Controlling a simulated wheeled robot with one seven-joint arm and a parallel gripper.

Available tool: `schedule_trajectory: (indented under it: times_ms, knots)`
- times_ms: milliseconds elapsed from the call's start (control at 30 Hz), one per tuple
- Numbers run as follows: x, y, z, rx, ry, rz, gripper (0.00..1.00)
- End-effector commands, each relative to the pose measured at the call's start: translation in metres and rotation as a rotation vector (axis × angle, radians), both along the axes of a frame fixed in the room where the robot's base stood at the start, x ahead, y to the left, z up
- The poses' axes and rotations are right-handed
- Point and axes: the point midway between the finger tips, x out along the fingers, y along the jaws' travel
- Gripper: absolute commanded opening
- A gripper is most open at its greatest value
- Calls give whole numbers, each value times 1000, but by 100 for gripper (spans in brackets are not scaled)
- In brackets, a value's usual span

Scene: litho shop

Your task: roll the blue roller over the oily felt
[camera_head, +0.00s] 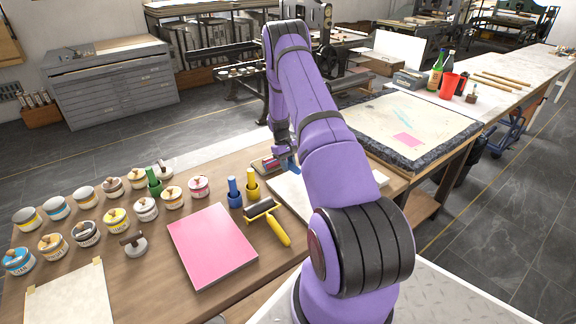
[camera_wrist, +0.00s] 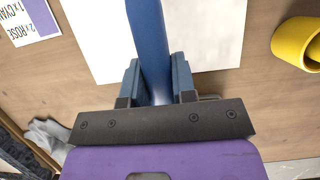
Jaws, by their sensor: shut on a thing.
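My gripper (camera_wrist: 157,82) is shut on the blue handle (camera_wrist: 149,40) of a roller, which runs up out of the wrist view. The roller's drum does not show there. In the head view my gripper (camera_head: 283,160) is low over the far side of the wooden table, partly behind my purple arm, with a bit of blue (camera_head: 291,163) at it. A white sheet (camera_wrist: 216,35) lies beneath the handle in the wrist view. I cannot make out for sure which surface is the oily felt.
A pink slab (camera_head: 212,245) and a yellow-handled roller (camera_head: 278,230) lie left of my arm. Blue (camera_head: 235,195) and yellow (camera_head: 252,187) upright pieces stand close by. Several ink tins fill the table's left. A printed card (camera_wrist: 30,18) and grey cloth (camera_wrist: 50,140) show in the wrist view.

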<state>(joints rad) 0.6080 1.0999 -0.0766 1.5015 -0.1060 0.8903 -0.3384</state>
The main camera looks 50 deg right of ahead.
Motion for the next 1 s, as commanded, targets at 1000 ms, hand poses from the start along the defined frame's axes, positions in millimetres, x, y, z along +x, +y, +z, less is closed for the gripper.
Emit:
schedule_trajectory:
  times_ms: [1000]
  knots:
    - [63,-14,-1,2,0,1,0]
